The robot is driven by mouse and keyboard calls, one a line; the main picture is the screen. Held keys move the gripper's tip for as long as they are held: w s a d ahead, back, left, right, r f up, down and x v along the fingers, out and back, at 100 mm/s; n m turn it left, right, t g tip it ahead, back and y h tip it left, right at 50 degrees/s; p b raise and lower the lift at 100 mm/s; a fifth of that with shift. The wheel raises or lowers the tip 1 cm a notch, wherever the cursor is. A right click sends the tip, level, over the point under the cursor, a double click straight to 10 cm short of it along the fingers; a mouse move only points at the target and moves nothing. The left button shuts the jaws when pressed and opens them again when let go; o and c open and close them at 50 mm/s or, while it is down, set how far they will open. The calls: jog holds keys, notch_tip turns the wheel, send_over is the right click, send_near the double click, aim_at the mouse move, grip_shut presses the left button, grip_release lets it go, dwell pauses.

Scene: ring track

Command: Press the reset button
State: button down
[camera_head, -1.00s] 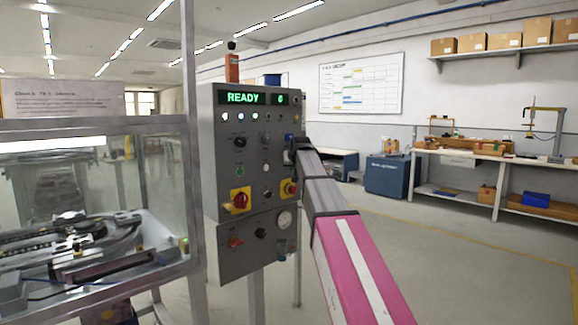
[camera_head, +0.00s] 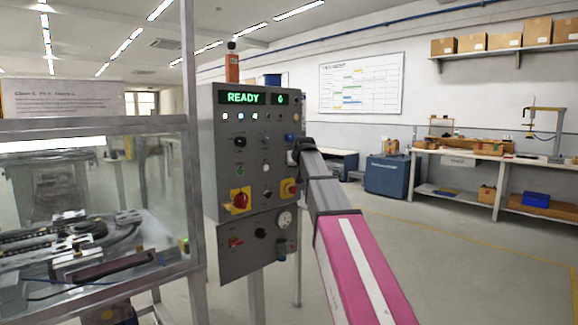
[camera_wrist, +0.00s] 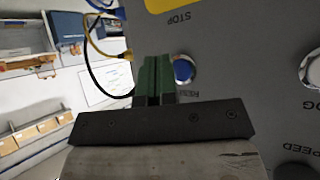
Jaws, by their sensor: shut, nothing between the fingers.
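The grey control panel (camera_head: 225,170) stands in the middle of the head view, with a lit READY display. A blue round button (camera_wrist: 184,69) with a metal rim shows in the wrist view, which sees the panel upside down. It also shows near the panel's right edge in the head view (camera_head: 289,137). In the head view my arm hides most of the gripper.
A red stop knob on a yellow plate (camera_head: 290,188) is below my gripper. A glass-walled machine (camera_head: 90,220) stands left of the panel. The floor at right is free, before a workbench (camera_head: 470,160).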

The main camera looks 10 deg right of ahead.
jog(key=s+d, duration=0.1)
jog(key=s, duration=0.1)
jog(key=s+d, duration=0.1)
jog(key=shift+s+d, duration=0.3)
jog(key=shift+s, duration=0.1)
dwell(0.5)
jog(key=s+f+g, duration=0.2)
jog(key=s+f, duration=0.2)
jog(key=f, duration=0.6)
jog(key=s+f+g, duration=0.1)
jog(key=s+f, duration=0.3)
jog(key=f, duration=0.6)
jog(key=s+f+g, duration=0.2)
jog(key=s+f, duration=0.2)
jog(key=f, duration=0.6)
jog(key=s+f+m+g+h, duration=0.1)
jog(key=s+f+g, duration=0.4)
jog(key=s+f, duration=1.6)
jog(key=shift+s+a+f+g, duration=0.3)
jog(key=shift+s+a+g, duration=0.1)
jog(key=shift+s, duration=0.65)
